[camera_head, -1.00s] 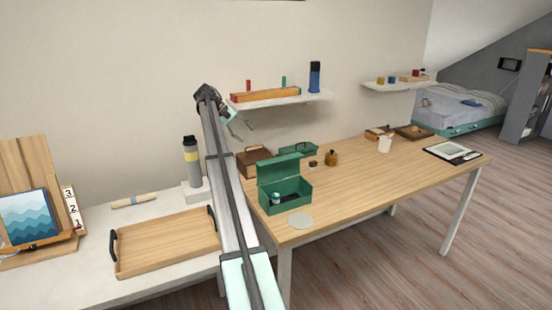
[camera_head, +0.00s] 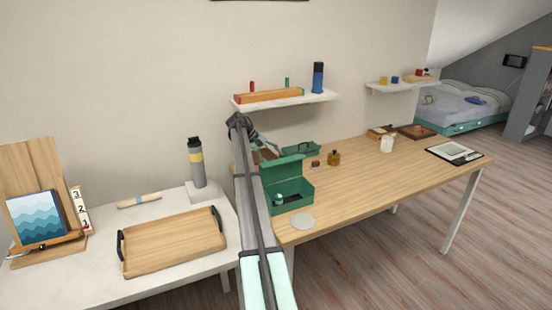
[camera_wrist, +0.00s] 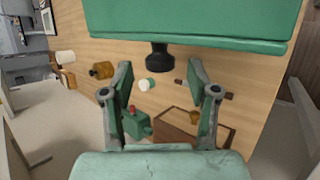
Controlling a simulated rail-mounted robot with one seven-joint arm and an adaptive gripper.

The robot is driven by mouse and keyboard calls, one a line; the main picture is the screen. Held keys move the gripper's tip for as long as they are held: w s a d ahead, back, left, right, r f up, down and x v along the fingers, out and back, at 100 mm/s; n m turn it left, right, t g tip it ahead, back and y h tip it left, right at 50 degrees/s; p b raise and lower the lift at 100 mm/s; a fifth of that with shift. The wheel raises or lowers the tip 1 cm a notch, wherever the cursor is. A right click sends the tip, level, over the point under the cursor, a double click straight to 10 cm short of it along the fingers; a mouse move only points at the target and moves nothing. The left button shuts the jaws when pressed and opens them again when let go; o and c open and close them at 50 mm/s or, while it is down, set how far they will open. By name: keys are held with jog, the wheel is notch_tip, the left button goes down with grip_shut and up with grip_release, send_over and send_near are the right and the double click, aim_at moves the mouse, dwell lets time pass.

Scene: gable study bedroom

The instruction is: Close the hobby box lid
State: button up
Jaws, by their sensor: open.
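The green hobby box (camera_head: 295,199) stands at the left end of the wooden table in the head view. Its lid (camera_head: 281,173) is raised at the back, and a small white-topped item (camera_head: 278,199) shows inside. My gripper (camera_head: 268,148) is above and behind the raised lid, partly hidden by my arm. In the wrist view my gripper (camera_wrist: 160,70) has its two fingers spread with nothing between them. A large green panel (camera_wrist: 190,22) with a dark knob-like part fills the top of that view; I cannot tell whether it is the lid.
A wall shelf (camera_head: 290,101) hangs above. A flat round pad (camera_head: 302,222) lies before the hobby box. The table's right-hand middle is clear.

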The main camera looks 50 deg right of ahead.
jog(key=shift+x, duration=1.05)
grip_shut()
